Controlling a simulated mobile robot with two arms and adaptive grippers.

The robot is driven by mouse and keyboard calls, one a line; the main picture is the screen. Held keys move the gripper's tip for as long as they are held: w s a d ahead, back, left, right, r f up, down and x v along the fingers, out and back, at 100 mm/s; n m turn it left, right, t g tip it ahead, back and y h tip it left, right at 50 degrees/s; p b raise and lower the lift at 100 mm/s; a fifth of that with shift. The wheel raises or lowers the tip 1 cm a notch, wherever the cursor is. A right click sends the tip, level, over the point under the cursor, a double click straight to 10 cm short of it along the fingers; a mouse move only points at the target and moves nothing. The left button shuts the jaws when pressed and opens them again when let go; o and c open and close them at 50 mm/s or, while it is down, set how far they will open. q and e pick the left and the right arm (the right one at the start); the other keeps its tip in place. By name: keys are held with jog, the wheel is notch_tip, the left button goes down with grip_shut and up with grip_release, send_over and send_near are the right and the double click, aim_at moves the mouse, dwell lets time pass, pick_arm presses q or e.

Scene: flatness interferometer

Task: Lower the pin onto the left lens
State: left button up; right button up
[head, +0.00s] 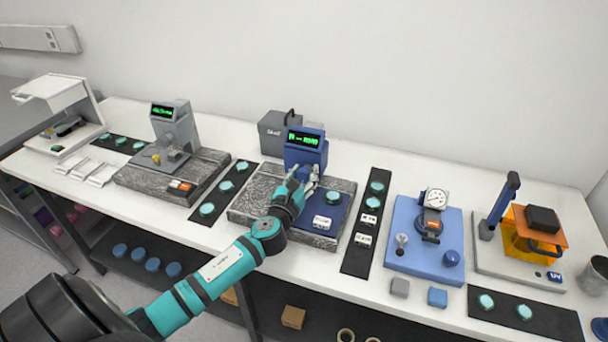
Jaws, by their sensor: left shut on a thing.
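The blue gauge (306,140) with a green display stands at the back of a speckled stone base (262,184). My left gripper (308,176) is in front of its head, shut on a small part there that I take to be the pin; the fingers hide most of it. A blue plate (310,231) lies on the base under the gripper. One teal lens (333,197) shows on the plate, right of the gripper. The left lens is not visible, and my gripper covers that spot. Whether the pin touches a lens cannot be seen. My right gripper is out of view.
Dark strips with teal discs lie left (227,190) and right (356,256) of the base. A grey gauge (176,126) stands farther left. A blue dial stand (428,262) and an orange-shielded UV station (538,229) stand to the right. A grey box (273,131) is behind.

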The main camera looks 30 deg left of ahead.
pick_arm(q)
jog(key=n, duration=0.5)
jog(key=shift+a+f+b, duration=0.1)
jog(key=shift+b, duration=0.3)
jog(key=n, duration=0.5)
jog(key=shift+n+b, duration=0.3)
jog(key=n, duration=0.4)
jog(key=shift+a+f+n, duration=0.1)
jog(key=shift+n, duration=0.2)
jog(key=n, duration=0.5)
jog(key=shift+f, duration=0.1)
jog(key=shift+n, duration=0.3)
jog(key=o, duration=1.2)
jog(key=shift+s, duration=0.1)
